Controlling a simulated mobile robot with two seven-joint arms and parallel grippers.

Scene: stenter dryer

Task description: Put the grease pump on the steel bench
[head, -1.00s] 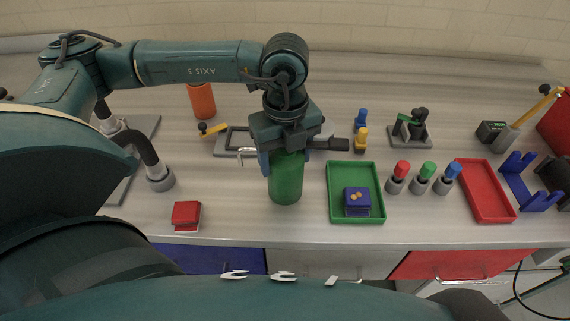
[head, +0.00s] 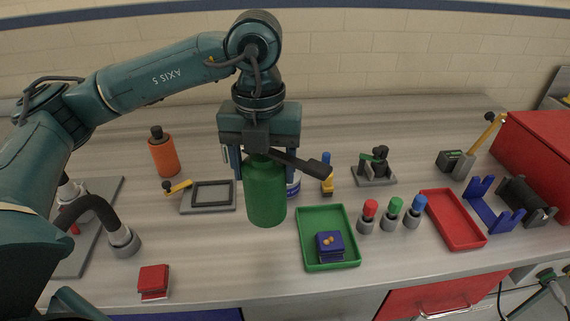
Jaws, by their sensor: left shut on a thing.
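The grease pump appears as a green cylinder (head: 266,195) with a dark lever (head: 290,161) sticking out to the right near its top. My left gripper (head: 262,152) points down and is shut on the top of the pump, with a finger on each side. The pump is upright and appears to hang above the steel bench (head: 210,260), left of the green tray; its exact clearance cannot be told. My right gripper is not in view.
A green tray (head: 303,252) with a blue box (head: 330,245) lies right of the pump. Behind the pump is a partly hidden white and blue item (head: 293,185). A grey frame (head: 208,209), orange bottle (head: 163,155) and red block (head: 153,280) are left. Red tray (head: 480,241) lies right.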

